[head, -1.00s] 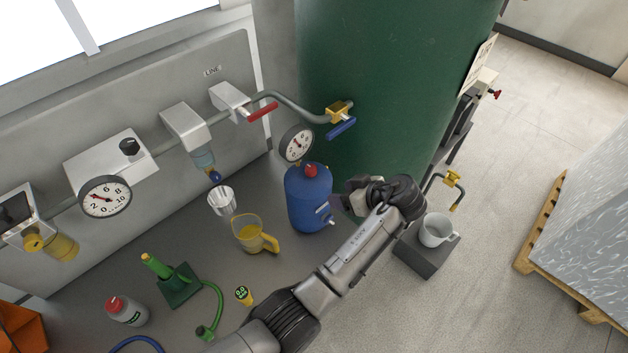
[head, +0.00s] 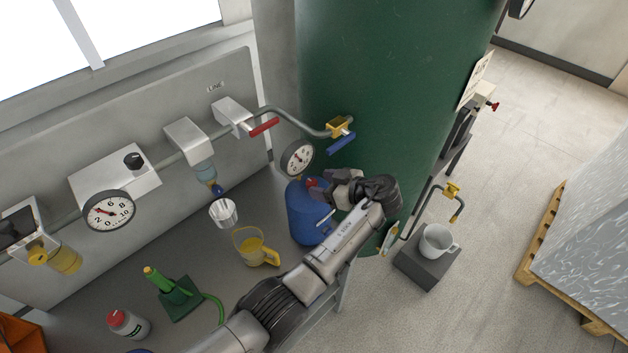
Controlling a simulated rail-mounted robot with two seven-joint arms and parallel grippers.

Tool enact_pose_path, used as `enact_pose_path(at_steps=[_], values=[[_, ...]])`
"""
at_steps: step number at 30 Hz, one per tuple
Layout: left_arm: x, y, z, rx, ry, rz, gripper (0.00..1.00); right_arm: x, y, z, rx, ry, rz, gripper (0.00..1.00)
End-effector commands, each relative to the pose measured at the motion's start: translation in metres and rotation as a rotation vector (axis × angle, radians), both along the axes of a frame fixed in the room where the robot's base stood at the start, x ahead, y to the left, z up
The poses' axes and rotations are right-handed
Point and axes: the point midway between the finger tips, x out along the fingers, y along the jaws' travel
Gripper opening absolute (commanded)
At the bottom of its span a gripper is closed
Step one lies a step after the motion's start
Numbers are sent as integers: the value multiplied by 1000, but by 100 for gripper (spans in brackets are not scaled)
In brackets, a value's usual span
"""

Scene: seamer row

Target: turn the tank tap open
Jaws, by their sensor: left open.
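The large green tank (head: 385,100) stands at top centre. A brass-coloured valve (head: 338,126) with a blue lever (head: 341,143) sits on the pipe at the tank's left side. The lever slants up to the right, at an angle to the pipe. A second yellow tap (head: 452,190) stands over a white mug (head: 437,241) right of the tank. My left gripper (head: 318,190) is open, in front of the blue bottle's top and below the blue lever, apart from the lever. Its fingertips are partly hard to make out. My right gripper is out of view.
The blue bottle (head: 303,222) with a red cap is partly behind my left gripper. A round gauge (head: 297,158) hangs beside the lever. A red lever (head: 264,127) is on the same pipe. A yellow jug (head: 250,247) and metal cup (head: 223,212) stand left.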

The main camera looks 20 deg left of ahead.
Motion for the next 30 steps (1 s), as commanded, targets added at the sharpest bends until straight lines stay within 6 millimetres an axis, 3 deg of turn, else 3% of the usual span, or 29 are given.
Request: enact_pose_path(at_steps=[9,21,30], values=[[6,28,-11,0,1,1,59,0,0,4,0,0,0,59],[7,31,-13,-1,1,0,59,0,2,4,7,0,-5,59],[7,31,-13,-1,1,0,31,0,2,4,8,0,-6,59]])
